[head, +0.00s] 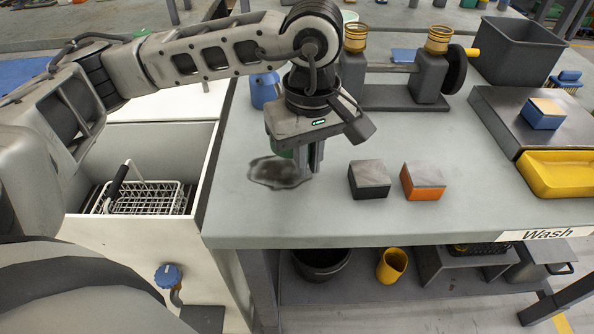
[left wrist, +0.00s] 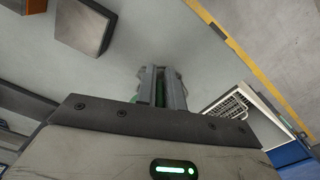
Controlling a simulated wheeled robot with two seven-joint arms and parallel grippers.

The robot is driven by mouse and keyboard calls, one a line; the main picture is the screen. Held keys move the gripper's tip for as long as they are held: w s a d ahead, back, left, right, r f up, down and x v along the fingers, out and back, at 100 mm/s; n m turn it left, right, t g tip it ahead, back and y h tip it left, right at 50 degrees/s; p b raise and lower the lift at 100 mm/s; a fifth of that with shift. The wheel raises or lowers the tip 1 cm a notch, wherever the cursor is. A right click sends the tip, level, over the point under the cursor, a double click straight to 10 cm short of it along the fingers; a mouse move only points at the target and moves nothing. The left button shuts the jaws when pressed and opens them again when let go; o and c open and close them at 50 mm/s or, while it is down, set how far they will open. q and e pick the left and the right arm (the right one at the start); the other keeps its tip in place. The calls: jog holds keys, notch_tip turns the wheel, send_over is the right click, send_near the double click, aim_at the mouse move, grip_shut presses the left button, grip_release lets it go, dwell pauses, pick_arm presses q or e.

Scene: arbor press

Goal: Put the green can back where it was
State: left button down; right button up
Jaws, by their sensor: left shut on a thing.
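My left gripper (head: 308,160) points down over the left part of the grey worktable (head: 330,222). It is shut on the green can (head: 284,153), of which only a small green part shows behind the gripper in the head view. In the left wrist view, the fingers (left wrist: 161,88) stand close together with slivers of green between and beside them. Most of the can is hidden, and I cannot tell whether it touches the table. A dark irregular patch (head: 272,175) lies on the table just left of the fingers. My right gripper is in neither view.
A black block (head: 369,192) and an orange block (head: 423,190) with grey tops stand right of the gripper. A blue container (head: 264,92) is behind it. A grey bin (head: 518,55) and yellow tray (head: 560,172) are at right. Left of the table is a basin with a wire basket (head: 145,200).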

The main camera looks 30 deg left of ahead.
aim_at(297, 191)
pick_arm(q)
jog(key=shift+w+a+f, duration=0.1)
jog(key=shift+a+f, duration=0.5)
jog(key=shift+f, duration=0.1)
jog(key=f, duration=0.2)
jog(key=a+f+p, duration=0.1)
jog(key=shift+f, duration=0.4)
jog(key=shift+d+f, duration=0.1)
jog(key=shift+f, duration=0.05)
jog(key=shift+f, duration=0.1)
jog(key=shift+f+b, duration=0.15)
jog(key=shift+b, duration=0.25)
jog(key=c, duration=1.5)
grip_release()
